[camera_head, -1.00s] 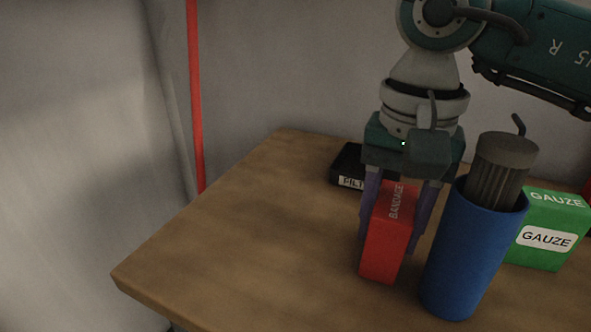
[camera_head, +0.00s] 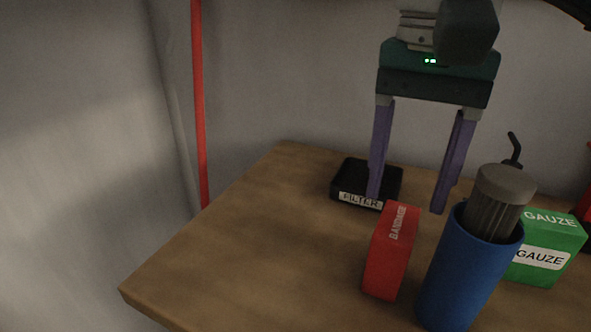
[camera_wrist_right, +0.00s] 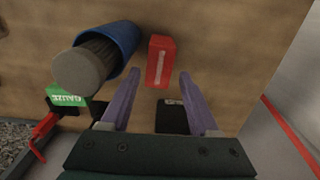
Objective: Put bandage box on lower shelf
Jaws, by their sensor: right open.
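The red bandage box (camera_head: 391,255) stands upright on the wooden surface, left of the blue cylinder. It also shows in the right wrist view (camera_wrist_right: 160,62), beyond the fingertips. My right gripper (camera_head: 406,203) is open and empty, raised above and behind the box, with its two purple fingers wide apart. In the right wrist view the fingers (camera_wrist_right: 160,76) point toward the box with nothing between them. My left gripper is not in view. I cannot tell from these frames whether this wooden surface is the lower shelf.
A blue cylinder (camera_head: 462,265) holding a dark ribbed canister (camera_head: 499,197) stands close right of the box. A green gauze box (camera_head: 545,262) is farther right. A black filter box (camera_head: 354,183) lies behind. The wood surface (camera_head: 250,250) is clear at left, ending at an edge.

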